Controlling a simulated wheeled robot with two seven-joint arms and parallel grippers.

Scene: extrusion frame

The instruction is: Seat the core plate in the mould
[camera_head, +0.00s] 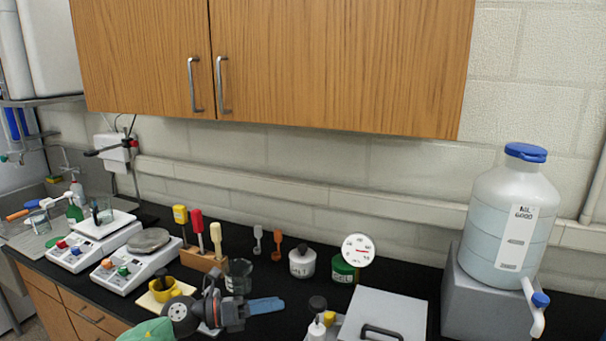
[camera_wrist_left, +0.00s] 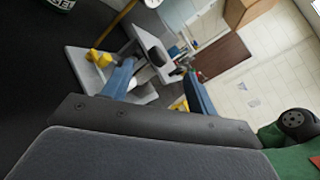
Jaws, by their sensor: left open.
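I cannot pick out a core plate or a mould with certainty. A small device with a black knob (camera_head: 317,303) and a yellow part (camera_head: 329,318) stands at the front of the bench. The black knob also shows between my fingers in the left wrist view (camera_wrist_left: 157,55). My left gripper (camera_head: 278,304), with blue fingers, points right toward this device. In the left wrist view the left gripper (camera_wrist_left: 160,88) has its fingers spread, with nothing visibly held. My right gripper is not in view.
A grey lid with a black handle (camera_head: 385,312) lies right of the device. A glass beaker (camera_head: 238,277) and a yellow cup (camera_head: 163,288) are near my left wrist. A wooden cabinet (camera_head: 280,60) hangs above.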

